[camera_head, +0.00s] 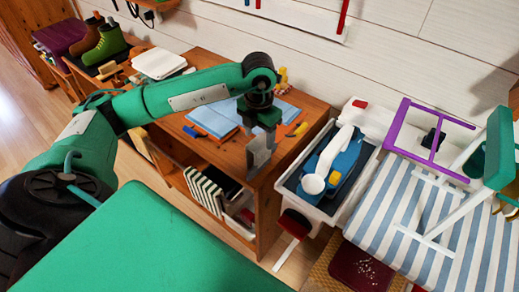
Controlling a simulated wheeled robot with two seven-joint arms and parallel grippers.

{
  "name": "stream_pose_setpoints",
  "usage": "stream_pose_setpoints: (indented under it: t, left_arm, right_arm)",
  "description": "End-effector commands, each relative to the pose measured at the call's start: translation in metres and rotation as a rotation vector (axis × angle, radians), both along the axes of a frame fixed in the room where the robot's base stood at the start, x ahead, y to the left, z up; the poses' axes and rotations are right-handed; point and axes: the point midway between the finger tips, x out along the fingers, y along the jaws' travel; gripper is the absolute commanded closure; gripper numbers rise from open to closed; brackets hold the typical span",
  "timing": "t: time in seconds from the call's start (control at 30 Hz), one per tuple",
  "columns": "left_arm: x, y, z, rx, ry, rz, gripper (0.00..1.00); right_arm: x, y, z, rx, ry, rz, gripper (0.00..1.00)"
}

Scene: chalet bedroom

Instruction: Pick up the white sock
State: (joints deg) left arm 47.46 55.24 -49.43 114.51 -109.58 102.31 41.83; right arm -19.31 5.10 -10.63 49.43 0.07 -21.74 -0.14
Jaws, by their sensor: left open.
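A long white item (327,163) with a rounded end, which looks like the white sock, lies over blue things in a white bin (365,168) right of the wooden desk. My left gripper (259,162) points down over the right part of the desk, to the left of the bin and apart from the white item. It is open, with nothing seen between its fingers. My right gripper does not show.
The wooden desk (312,112) holds an open blue book (213,118), pens and white papers (158,63). Striped cloth (400,222) at right carries a purple frame (440,148) and a white-legged green item (497,150). Boots (103,45) stand at upper left.

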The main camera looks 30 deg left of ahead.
Motion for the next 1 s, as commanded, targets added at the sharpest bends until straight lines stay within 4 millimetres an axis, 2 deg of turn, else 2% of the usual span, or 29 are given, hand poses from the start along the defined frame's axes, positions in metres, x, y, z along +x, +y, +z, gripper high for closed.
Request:
stream_pose_setpoints:
  t: [0.23, 0.5, 0.63, 0.8, 1.0]
  left_arm:
    - [-0.001, 0.0, -0.018, 0.0, 0.002, -0.001, 0.4]
    - [-0.001, -0.001, -0.056, -0.002, 0.001, 0.0, 0.4]
    - [-0.001, -0.001, -0.063, -0.001, 0.0, -0.002, 0.4]
    - [-0.001, -0.001, -0.063, -0.001, 0.0, -0.002, 0.4]
    - [-0.001, -0.001, -0.062, -0.001, -0.001, -0.002, 0.79]
  right_arm:
    - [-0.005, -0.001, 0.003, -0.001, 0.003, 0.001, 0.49]
    - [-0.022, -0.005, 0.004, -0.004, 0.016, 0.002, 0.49]
    - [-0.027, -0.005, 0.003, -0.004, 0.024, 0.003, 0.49]
    - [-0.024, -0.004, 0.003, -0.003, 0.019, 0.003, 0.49]
    - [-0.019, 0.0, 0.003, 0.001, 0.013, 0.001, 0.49]
